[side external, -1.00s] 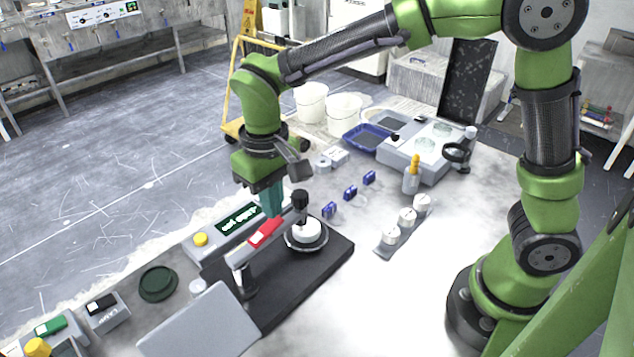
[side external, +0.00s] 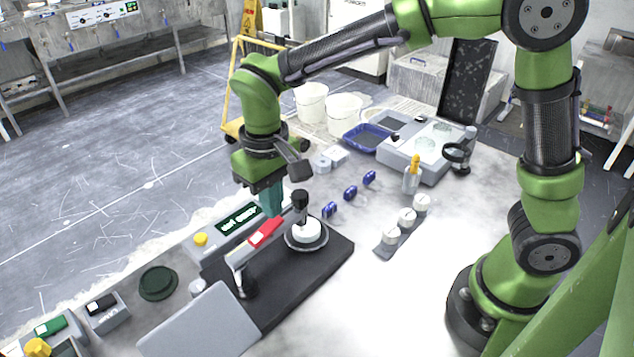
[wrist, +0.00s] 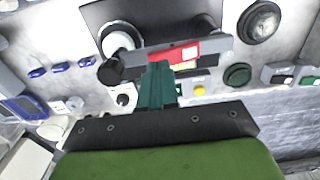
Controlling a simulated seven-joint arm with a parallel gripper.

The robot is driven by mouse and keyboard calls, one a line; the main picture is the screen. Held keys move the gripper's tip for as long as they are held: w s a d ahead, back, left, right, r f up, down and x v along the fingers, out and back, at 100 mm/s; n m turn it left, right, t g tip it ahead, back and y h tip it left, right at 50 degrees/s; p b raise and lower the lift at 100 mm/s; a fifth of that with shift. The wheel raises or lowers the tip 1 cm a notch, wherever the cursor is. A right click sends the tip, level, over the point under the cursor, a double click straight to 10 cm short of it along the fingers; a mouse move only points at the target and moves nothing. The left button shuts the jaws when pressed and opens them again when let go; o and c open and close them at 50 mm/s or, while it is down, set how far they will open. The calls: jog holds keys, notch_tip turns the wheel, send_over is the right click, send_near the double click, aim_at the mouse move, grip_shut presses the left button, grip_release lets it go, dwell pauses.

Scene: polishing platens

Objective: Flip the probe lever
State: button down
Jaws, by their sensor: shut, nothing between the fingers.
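The probe lever (side external: 266,232) is a red bar with a white patch, on the grey arm of a gauge stand with a black base (side external: 318,270). It also shows in the wrist view (wrist: 182,53). The arm's end carries a black-topped probe (side external: 300,199) over a white puck (side external: 306,232) in a round metal holder. My gripper (side external: 271,205) has teal fingers, shut and empty, pointing down just behind the red lever. In the wrist view the fingertips (wrist: 157,68) sit close beside the lever; I cannot tell whether they touch it.
A grey display box (side external: 222,236) with a yellow button stands behind the base. A grey panel (side external: 200,325) lies at the front left, near a dark green disc (side external: 158,283). Blue clips (side external: 350,192) and a rack of white pucks (side external: 405,225) lie right. The front-right table is clear.

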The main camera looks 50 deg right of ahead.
jog(key=shift+f, duration=1.15)
dwell(0.4)
jog(key=shift+r, duration=3.55)
jog(key=shift+f, duration=0.4)
jog(key=s+d+r+m+t+y, duration=0.1)
jog(key=s+d+r+m+t, duration=0.1)
jog(key=s+d, duration=0.4)
jog(key=s+d+r+m+t+y, duration=0.1)
jog(key=s+d+r+m+t, duration=0.1)
jog(key=s+d+t, duration=0.3)
jog(key=shift+s+d+r, duration=0.25)
jog(key=shift+s+d, duration=0.45)
jog(key=shift+d, duration=1.6)
